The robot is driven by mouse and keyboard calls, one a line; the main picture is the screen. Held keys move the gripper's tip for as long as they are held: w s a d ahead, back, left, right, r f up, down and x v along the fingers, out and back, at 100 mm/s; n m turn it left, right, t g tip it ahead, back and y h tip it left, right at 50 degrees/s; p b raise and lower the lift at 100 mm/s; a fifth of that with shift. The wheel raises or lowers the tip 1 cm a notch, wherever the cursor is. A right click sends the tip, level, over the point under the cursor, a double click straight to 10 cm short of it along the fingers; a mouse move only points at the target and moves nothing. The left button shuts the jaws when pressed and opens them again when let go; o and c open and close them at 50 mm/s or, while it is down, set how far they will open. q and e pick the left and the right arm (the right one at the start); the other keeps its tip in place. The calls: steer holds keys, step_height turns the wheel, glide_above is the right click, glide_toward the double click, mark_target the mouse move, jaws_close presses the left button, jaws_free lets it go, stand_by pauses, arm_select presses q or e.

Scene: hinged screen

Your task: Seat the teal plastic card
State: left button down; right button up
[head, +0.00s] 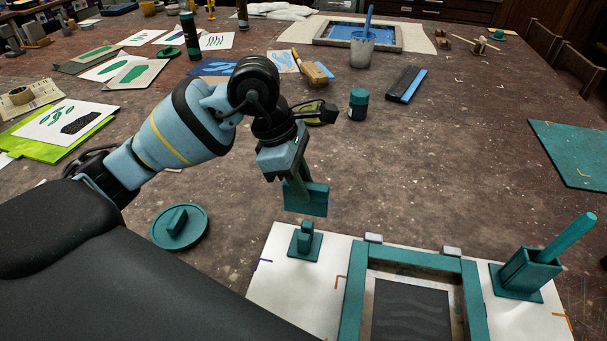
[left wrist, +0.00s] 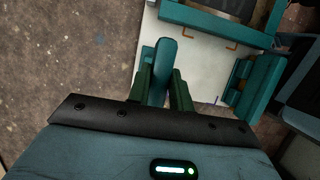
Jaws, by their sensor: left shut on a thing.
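The teal plastic card (head: 308,200) is a flat rectangular piece hanging from my left gripper (head: 297,180). The gripper is shut on it and holds it upright, with its lower edge appearing clear of the surface below. In the left wrist view the held teal piece (left wrist: 161,62) shows between the two dark green fingers, seen almost edge-on. A small teal block on a square base (head: 304,241) stands on the white board (head: 275,280), below and close to the card in the head view. A teal hinged frame (head: 352,310) around a dark grey panel lies on the board to the right. My right gripper is not in view.
A teal box holding a rod (head: 527,272) stands at the board's right. A round teal disc with a grip (head: 180,227) lies left of the board. The tabletop around these is mostly clear.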

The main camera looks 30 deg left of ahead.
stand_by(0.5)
